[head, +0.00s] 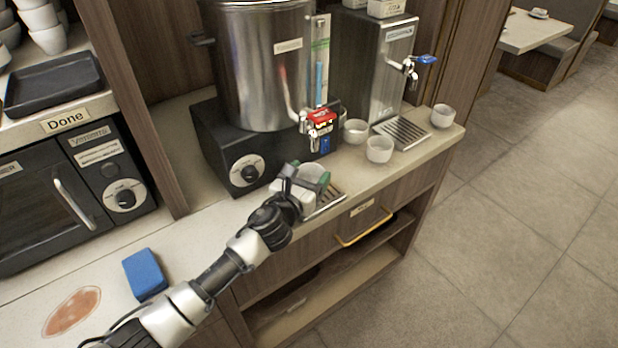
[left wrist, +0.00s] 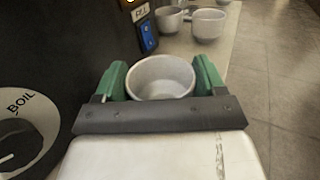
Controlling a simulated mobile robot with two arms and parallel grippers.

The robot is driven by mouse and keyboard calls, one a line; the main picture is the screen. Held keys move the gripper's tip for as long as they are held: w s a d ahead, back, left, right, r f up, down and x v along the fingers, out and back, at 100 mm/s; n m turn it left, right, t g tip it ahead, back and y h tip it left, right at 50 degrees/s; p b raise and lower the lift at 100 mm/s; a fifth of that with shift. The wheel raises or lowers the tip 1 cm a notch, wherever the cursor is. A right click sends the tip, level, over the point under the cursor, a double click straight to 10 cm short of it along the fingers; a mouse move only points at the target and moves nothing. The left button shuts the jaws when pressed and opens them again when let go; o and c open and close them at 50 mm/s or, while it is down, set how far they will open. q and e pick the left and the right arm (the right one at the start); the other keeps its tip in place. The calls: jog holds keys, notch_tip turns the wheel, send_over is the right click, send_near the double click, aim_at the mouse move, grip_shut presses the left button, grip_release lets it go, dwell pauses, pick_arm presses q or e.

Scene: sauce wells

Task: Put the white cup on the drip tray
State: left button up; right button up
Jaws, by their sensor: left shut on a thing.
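My left gripper (head: 308,184) is shut on a white cup (head: 313,171), in front of the large steel boiler. In the left wrist view the white cup (left wrist: 160,77) is upright between the green finger pads (left wrist: 161,80), its open rim facing up and looking empty. The slatted drip tray (head: 327,199) below the boiler's red-handled tap is partly hidden by the gripper and cup. I cannot tell whether the cup touches the tray. My right gripper is not in view.
The boiler (head: 262,70) with its black base stands close behind the gripper. More white cups (head: 379,150) stand on the counter to the right, near a second dispenser (head: 375,60) with its own drip tray (head: 403,131). A blue sponge (head: 145,274) lies at the left beside a brown stain (head: 72,311).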

pick_arm(q)
jog(key=shift+f, duration=0.3)
jog(key=shift+f, duration=0.15)
jog(key=o, duration=0.9)
jog(key=shift+o, duration=0.2)
jog(key=shift+r, duration=0.2)
jog(key=v, duration=1.2)
